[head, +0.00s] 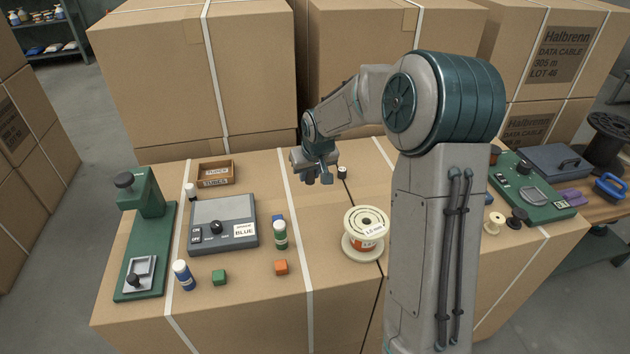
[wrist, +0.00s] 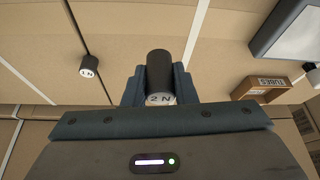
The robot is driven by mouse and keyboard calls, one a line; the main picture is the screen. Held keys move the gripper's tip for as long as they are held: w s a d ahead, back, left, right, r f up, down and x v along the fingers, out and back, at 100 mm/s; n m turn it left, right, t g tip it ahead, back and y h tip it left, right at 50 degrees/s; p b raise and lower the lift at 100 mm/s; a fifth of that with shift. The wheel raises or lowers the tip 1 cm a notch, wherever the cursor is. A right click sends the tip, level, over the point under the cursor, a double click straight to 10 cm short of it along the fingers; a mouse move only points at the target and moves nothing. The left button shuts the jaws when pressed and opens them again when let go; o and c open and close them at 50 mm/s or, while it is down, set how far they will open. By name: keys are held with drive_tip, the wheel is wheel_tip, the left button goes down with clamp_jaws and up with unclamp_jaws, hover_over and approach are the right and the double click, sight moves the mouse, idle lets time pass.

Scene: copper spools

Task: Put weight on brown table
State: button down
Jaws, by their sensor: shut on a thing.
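My gripper (head: 318,177) is above the cardboard surface, left of my arm column in the head view. In the wrist view, my gripper (wrist: 159,86) is shut on a dark cylindrical weight (wrist: 160,70) with a white end marked "2 N". Its fingers sit on both sides of the weight. In the head view the held weight is mostly hidden by the fingers. A brown wooden table top (head: 613,207) shows at the far right, partly hidden behind the cardboard box. A second small black weight with a white end (wrist: 88,66) stands apart from the gripper; it also shows in the head view (head: 342,172).
The cardboard worktop (head: 330,310) holds a green press (head: 150,240), a grey device (head: 223,223), a "TUBES" box (head: 216,174), a copper spool (head: 366,234) and small blocks. A green device (head: 532,190) is on the right. Tall cartons (head: 190,70) stand behind.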

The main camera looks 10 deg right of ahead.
hover_over(311, 187)
drive_tip(key=s, duration=0.1)
drive_tip(key=f, duration=0.2)
drive_tip(key=shift+s+d+f, duration=0.15)
drive_tip(key=shift+s+f, duration=0.05)
drive_tip(key=shift+f, duration=2.1)
drive_tip(key=shift+f, duration=0.25)
drive_tip(key=c, duration=1.2)
unclamp_jaws()
drive_tip(key=shift+r, duration=0.1)
drive_tip(key=shift+o, duration=0.2)
drive_tip(key=shift+r, duration=0.1)
